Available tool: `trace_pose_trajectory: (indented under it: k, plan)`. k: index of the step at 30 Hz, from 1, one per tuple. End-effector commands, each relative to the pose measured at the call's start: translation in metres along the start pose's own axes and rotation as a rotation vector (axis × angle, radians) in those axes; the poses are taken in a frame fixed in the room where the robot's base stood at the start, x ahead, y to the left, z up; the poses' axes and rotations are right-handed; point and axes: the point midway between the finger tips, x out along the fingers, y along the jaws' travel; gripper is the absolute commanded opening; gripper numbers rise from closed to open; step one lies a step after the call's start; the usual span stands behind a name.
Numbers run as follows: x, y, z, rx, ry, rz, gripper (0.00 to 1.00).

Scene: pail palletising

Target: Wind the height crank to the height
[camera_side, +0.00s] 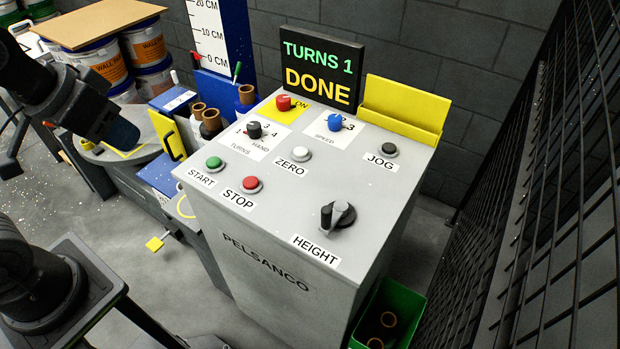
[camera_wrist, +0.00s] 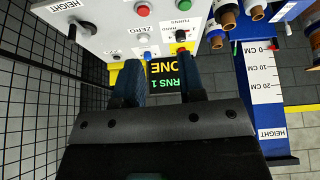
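The height crank (camera_side: 338,214) is a dark knob with a grey handle at the front right of the grey console, beside its HEIGHT label. It also shows at the upper left of the wrist view (camera_wrist: 80,34). The height scale (camera_side: 208,28) is a white ruler on a blue post behind the console, with a red pointer (camera_side: 196,58) near 0 cm. In the wrist view the scale (camera_wrist: 265,75) is at the right. My gripper (camera_side: 124,134) is left of the console, apart from the crank. In the wrist view its fingers (camera_wrist: 161,65) stand apart with nothing between them.
The console display (camera_side: 318,66) reads TURNS 1 DONE. Several buttons and knobs, including a green START button (camera_side: 214,163), sit on the panel. Pails (camera_side: 145,46) stand at the back left. A mesh fence (camera_side: 545,170) runs along the right; a green bin (camera_side: 405,306) is below the console.

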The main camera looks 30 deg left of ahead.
Motion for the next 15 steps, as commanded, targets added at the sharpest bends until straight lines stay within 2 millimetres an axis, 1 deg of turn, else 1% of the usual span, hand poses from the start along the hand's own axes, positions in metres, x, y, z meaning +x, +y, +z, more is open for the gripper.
trace_pose_trajectory:
  k: [1, 3, 5, 6, 8, 9, 11, 12, 14, 15]
  plan:
    - [0.0, 0.007, -0.01, -0.024, -0.024, 0.01, 0.41]
    - [0.001, 0.019, -0.027, -0.08, -0.062, 0.022, 0.46]
    - [0.004, 0.032, -0.043, -0.136, -0.102, 0.028, 0.46]
    - [0.006, 0.042, -0.054, -0.176, -0.128, 0.03, 0.46]
    - [0.011, 0.059, -0.068, -0.234, -0.168, 0.028, 0.46]
    - [0.016, 0.071, -0.077, -0.273, -0.193, 0.023, 0.46]
    - [0.024, 0.089, -0.089, -0.33, -0.233, 0.012, 0.46]
    - [0.031, 0.103, -0.096, -0.367, -0.258, 0.002, 0.46]
    - [0.042, 0.124, -0.105, -0.423, -0.293, -0.017, 0.46]
    - [0.049, 0.138, -0.109, -0.459, -0.316, -0.033, 0.46]
